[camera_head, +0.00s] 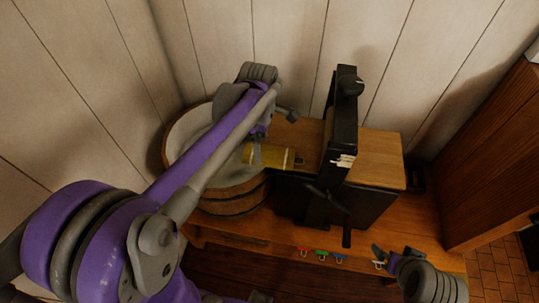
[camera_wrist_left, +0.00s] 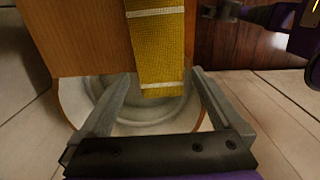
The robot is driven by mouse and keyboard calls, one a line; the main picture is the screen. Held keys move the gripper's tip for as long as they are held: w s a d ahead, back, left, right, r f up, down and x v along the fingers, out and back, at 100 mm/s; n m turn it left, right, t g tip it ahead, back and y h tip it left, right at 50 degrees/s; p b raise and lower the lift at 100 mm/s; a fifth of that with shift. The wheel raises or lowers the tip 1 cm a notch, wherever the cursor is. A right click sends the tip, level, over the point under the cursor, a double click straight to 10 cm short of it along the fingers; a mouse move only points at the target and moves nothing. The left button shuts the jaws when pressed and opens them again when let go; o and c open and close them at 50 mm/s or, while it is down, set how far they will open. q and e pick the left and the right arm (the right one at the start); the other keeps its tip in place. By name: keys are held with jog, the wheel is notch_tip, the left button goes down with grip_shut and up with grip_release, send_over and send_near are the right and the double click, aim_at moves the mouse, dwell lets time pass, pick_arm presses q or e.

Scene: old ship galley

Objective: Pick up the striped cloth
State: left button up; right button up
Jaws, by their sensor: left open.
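The striped cloth (camera_head: 268,156) is yellow with white stripes. In the head view it lies at the left end of a wooden top, beside the round tub. In the left wrist view the cloth (camera_wrist_left: 158,45) hangs over the wooden edge, its lower end between my fingers. My left gripper (camera_head: 258,150) is at the cloth's left end, partly hidden by its own arm. In the wrist view its two fingers (camera_wrist_left: 160,76) are apart on either side of the cloth, with gaps; contact does not show. My right gripper (camera_head: 390,256) is low at the right, small and unclear.
A round wooden tub (camera_head: 232,207) stands under my left arm. Several small coloured clips, one green (camera_head: 321,254), lie along the counter front. A wooden cabinet (camera_head: 495,150) stands at right.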

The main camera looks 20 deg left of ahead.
aim_at(272, 157)
pick_arm(q)
notch_tip(272, 157, down, 3)
jog(key=shift+f, duration=0.15)
jog(key=shift+c, duration=0.3)
